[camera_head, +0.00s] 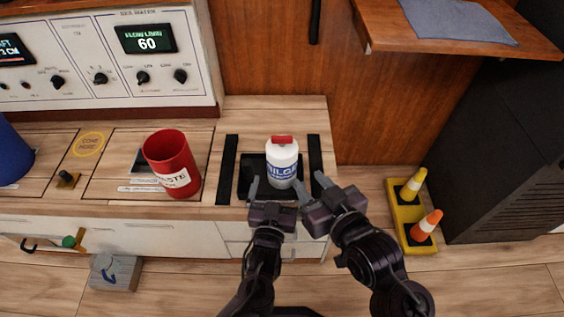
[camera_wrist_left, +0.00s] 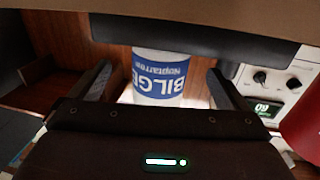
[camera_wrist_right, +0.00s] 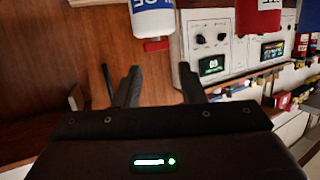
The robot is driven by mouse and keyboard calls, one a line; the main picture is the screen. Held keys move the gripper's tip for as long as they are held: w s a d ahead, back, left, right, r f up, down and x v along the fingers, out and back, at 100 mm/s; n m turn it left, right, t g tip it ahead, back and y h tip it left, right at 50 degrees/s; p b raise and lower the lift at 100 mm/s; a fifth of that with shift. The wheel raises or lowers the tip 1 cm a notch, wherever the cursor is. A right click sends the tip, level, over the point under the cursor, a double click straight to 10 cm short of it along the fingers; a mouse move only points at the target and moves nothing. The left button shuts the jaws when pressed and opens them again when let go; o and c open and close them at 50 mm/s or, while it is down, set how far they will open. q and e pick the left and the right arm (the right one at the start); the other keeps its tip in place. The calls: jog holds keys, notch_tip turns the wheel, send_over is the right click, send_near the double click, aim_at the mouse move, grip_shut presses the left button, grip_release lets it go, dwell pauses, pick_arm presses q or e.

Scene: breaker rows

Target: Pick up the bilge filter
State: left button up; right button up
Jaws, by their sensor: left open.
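The bilge filter (camera_head: 283,164) is a white canister with a blue label and a red cap, upright in a dark tray (camera_head: 246,182) on the counter. My left gripper (camera_head: 272,190) is open just in front of it. In the left wrist view the filter (camera_wrist_left: 160,76) shows between the two spread fingers, with a gap on each side; I see no contact. My right gripper (camera_head: 311,186) is also open and empty, to the right of the left one. In the right wrist view the filter (camera_wrist_right: 152,18) is at the top, beyond the fingers.
A red waste bin (camera_head: 171,163) stands left of the filter. Black strips (camera_head: 227,170) flank the tray. A wooden shelf (camera_head: 460,35) with a grey cloth overhangs at upper right. A yellow holder (camera_head: 408,215) with small cones sits on the floor at right. A control panel (camera_head: 110,60) is behind.

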aim_at(280, 177)
pick_arm(q)
jog(key=w, duration=0.2)
jog(key=w+b, duration=0.1)
jog(key=w, duration=0.1)
jog(key=shift+w+d+r, duration=0.15)
jog(key=shift+w+d, duration=0.05)
jog(key=shift+w, duration=0.15)
jog(key=c, duration=1.3)
jog(key=shift+r, duration=0.15)
jog(key=shift+c, duration=1)
pick_arm(e)
notch_tip(280, 177, up, 11)
jog(key=w+t+y, duration=0.1)
jog(key=t+y, duration=0.1)
jog(key=t, duration=0.3)
jog(key=shift+w+d, duration=0.15)
jog(key=shift+w, duration=0.25)
pick_arm(q)
jog(key=shift+r, duration=0.1)
